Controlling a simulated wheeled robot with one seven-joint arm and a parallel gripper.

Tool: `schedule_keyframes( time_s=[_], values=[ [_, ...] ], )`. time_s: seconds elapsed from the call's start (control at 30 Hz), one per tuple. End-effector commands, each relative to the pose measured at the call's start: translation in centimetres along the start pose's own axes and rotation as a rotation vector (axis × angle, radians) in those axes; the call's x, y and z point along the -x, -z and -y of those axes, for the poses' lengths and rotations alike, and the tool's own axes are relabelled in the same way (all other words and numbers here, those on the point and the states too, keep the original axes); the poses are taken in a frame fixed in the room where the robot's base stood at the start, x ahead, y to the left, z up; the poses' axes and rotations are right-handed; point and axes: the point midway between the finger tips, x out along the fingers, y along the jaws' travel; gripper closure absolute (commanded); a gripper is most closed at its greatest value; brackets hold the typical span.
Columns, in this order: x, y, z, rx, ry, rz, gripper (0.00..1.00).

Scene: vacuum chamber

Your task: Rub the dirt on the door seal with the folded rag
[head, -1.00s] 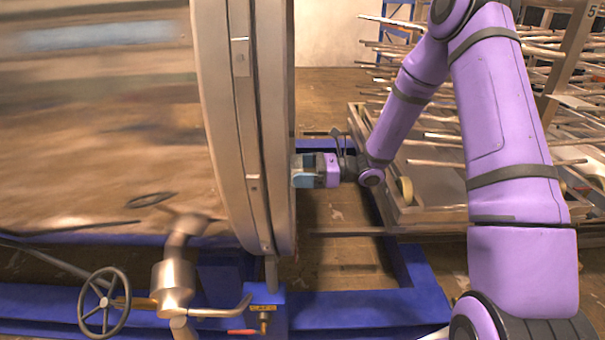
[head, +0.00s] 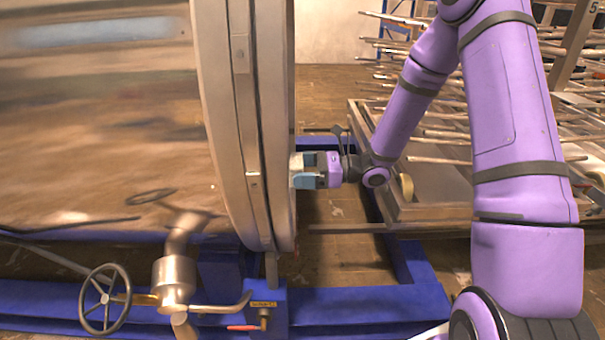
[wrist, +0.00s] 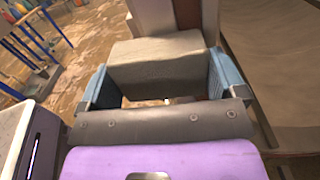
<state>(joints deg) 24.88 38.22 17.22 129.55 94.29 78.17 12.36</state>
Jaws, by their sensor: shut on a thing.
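My gripper (head: 306,171) is at the right edge of the big round metal flange of the chamber (head: 245,120) in the head view. In the wrist view its two blue fingers (wrist: 158,84) are shut on the sides of the folded rag (wrist: 155,52), a pale grey-beige block. Only a pale sliver of the rag (head: 296,160) shows in the head view. Beyond the rag in the wrist view stands a pale rim (wrist: 150,17) with a dark brown strip (wrist: 187,13), which may be the seal. I cannot tell whether the rag touches it. No dirt can be made out clearly.
A blue base frame (head: 350,305) runs below the chamber. A handwheel (head: 105,300) and a metal valve pipe (head: 175,280) stand at the front left. A rack with several metal rods (head: 440,160) fills the right. Open floor (head: 335,215) lies below my gripper.

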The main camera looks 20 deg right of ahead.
Motion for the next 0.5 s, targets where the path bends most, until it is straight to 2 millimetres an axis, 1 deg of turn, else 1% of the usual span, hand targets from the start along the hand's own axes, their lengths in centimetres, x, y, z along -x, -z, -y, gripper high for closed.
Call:
schedule_keyframes(
  time_s=[0.17, 0.5],
  values=[
    [-0.1, -0.2, 0.5, 0.000, -0.002, 0.002, 0.29],
    [0.1, -0.2, 3.2, 0.001, -0.001, 0.002, 0.29]
  ],
)
